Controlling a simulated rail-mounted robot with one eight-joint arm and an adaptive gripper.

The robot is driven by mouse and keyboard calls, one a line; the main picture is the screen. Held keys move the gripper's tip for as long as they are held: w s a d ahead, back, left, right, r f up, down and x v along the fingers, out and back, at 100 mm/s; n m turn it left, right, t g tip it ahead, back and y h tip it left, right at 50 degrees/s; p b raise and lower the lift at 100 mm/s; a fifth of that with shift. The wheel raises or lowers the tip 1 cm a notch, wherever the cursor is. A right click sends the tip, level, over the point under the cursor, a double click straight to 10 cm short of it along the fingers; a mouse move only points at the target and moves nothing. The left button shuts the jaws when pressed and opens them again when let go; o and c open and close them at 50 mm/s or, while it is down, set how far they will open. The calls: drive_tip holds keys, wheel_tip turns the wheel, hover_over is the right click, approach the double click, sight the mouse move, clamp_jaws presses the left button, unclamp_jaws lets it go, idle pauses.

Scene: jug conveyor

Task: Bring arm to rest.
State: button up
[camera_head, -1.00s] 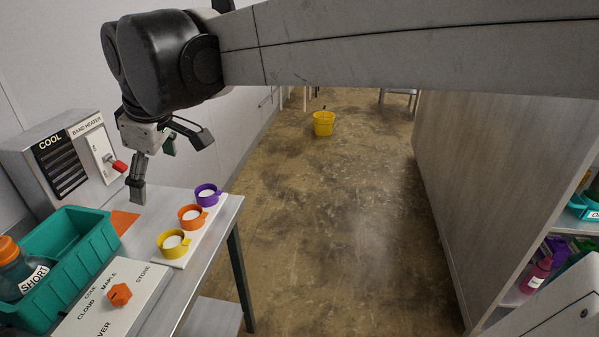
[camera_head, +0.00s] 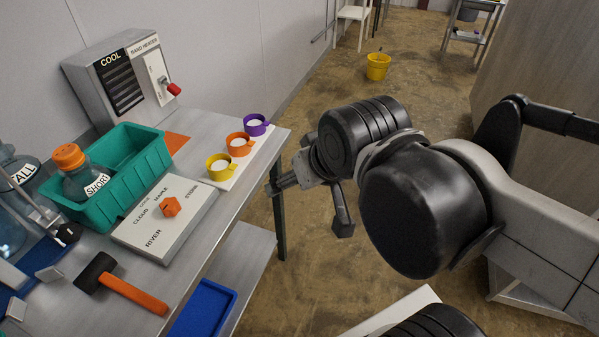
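My gripper (camera_head: 308,208) is in the middle of the head view, right of the metal table (camera_head: 215,235) and over the open floor. Its two fingers are spread apart, one pointing left towards the table edge and one pointing down. Nothing shows between them. My arm is folded, with its black joints in the right half of the view. Part of the gripper's body is hidden behind the wrist.
Yellow, orange and purple cups (camera_head: 220,166) stand on a white strip by the table's edge. A teal bin (camera_head: 130,160) holds a SHORT jug (camera_head: 85,175). A dial box (camera_head: 165,225), a hammer (camera_head: 120,285) and a heater box (camera_head: 125,80) are nearby. A yellow bucket (camera_head: 378,67) stands on the floor.

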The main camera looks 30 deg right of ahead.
wheel_tip(320, 180, down, 5)
drive_tip(key=b, duration=0.5)
drive_tip(key=shift+f, duration=0.1)
idle(0.7)
